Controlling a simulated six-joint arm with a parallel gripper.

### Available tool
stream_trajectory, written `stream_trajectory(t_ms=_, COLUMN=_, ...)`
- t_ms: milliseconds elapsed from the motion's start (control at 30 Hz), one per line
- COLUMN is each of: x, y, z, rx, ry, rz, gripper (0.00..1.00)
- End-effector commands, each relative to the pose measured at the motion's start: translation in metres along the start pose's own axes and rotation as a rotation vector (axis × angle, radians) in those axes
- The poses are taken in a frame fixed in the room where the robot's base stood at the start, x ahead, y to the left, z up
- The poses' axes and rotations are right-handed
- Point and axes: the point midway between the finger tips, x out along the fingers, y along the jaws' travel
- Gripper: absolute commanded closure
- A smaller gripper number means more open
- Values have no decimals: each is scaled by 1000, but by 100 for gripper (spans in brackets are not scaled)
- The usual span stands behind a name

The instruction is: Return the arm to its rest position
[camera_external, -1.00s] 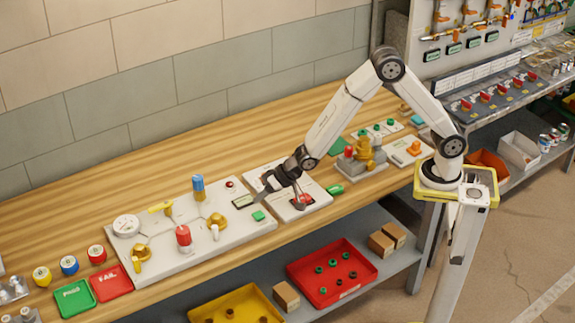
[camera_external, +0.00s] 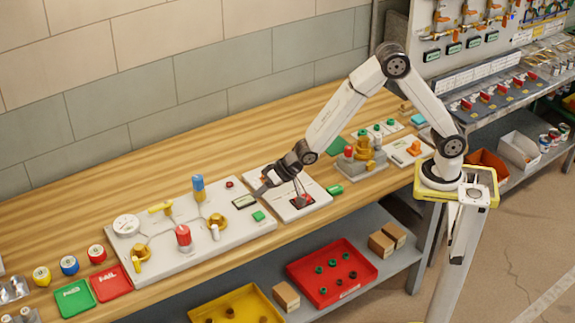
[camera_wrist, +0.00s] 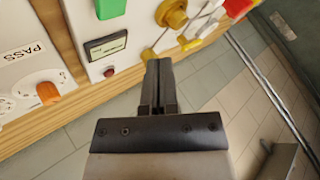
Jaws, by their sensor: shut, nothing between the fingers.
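My gripper (camera_external: 266,187) is shut and empty. It hangs above the gap between the large white valve board (camera_external: 160,262) and a smaller white panel (camera_external: 318,198). In the wrist view its closed dark fingers (camera_wrist: 158,88) point towards the boards, with nothing between them. My arm is bent, with its elbow raised high over the bench. The smaller panel carries a dark square with a red part (camera_external: 302,200), partly behind a thin grey piece. In the wrist view, a panel marked PASS with an orange pointer (camera_wrist: 48,93) is at left.
The valve board carries a gauge (camera_external: 126,225), a blue-topped post (camera_external: 198,187), a red cylinder (camera_external: 183,237) and a small display (camera_external: 244,202). A brass valve block (camera_external: 366,160) stands right of the gripper. The wooden bench (camera_external: 110,190) behind the boards is clear.

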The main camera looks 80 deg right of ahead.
Motion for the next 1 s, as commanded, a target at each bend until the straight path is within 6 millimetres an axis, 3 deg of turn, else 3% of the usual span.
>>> stream_trajectory(t_ms=267, x=-26, y=27, z=-4, rx=-61, ry=-23, rz=79, gripper=100)
stream_trajectory(t_ms=467, x=-74, y=75, z=0, rx=-176, ry=-97, rz=205, gripper=100)
stream_trajectory(t_ms=800, x=-168, y=153, z=43, rx=-367, ry=-331, rz=362, gripper=100)
stream_trajectory(t_ms=1000, x=-198, y=173, z=66, rx=-427, ry=-429, rz=380, gripper=100)
